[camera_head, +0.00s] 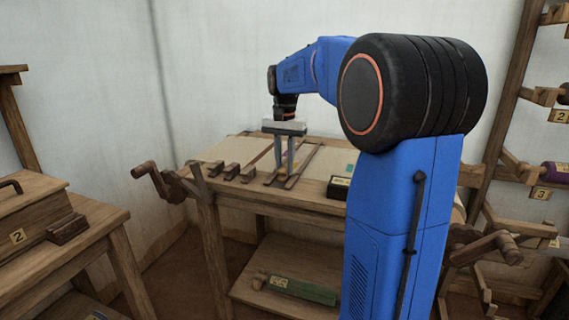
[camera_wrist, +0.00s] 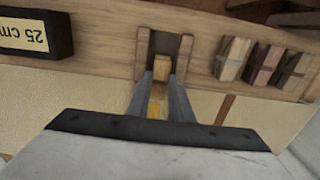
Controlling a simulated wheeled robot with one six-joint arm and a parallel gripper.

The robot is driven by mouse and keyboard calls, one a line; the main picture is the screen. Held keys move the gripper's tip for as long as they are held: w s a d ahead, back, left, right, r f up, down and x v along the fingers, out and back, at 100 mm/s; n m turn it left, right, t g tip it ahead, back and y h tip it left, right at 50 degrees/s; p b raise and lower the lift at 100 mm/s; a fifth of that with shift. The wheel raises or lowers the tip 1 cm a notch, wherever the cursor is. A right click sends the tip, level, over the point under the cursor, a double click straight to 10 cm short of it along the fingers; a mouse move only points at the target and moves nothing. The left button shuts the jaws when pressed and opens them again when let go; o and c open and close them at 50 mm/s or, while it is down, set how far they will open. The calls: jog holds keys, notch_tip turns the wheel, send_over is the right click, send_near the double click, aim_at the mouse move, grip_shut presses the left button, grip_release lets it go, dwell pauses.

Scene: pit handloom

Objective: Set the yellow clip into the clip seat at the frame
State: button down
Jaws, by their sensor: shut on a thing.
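My gripper (camera_wrist: 163,80) is shut on the yellow clip (camera_wrist: 161,68), which shows between the two grey fingers in the wrist view. In the head view my gripper (camera_head: 284,168) points straight down over the loom table, and the clip is too small to make out surely. What looks like the clip seat (camera_wrist: 143,50) is a pair of short wooden cheeks with a dark gap between them, on the wooden beam. In the wrist view the clip lines up with this gap, at its near end. I cannot tell whether it touches the seat.
Three small wooden blocks (camera_wrist: 264,64) sit on the beam right of the seat. A black block marked 25 cm (camera_wrist: 37,33) lies left of it; it also shows in the head view (camera_head: 338,188). A wooden crank (camera_head: 150,178) juts out at the table's left end.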

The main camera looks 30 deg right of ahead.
aim_at(285, 167)
jog(key=shift+f, duration=0.1)
jog(key=c, duration=1.6)
grip_release()
notch_tip(285, 167, up, 12)
jog(key=s+a+f+n+t, duration=0.1)
jog(key=s+a+f+n, duration=0.3)
jog(key=s, duration=0.4)
jog(key=s+a+f+n+t, duration=0.1)
jog(key=s+a+f, duration=0.3)
jog(key=s+a, duration=0.25)
jog(key=s+a+f+n+t, duration=0.1)
jog(key=s+f, duration=0.4)
jog(key=s+a+f+n+t, duration=0.1)
jog(key=s+a+f+n, duration=0.1)
jog(key=s+f, duration=0.3)
jog(key=s+a+f+n, duration=0.2)
jog(key=s+f, duration=0.3)
jog(key=shift+s+a+f+t, duration=0.15)
jog(key=shift+s+f+t, duration=0.1)
jog(key=shift+s+t, duration=0.15)
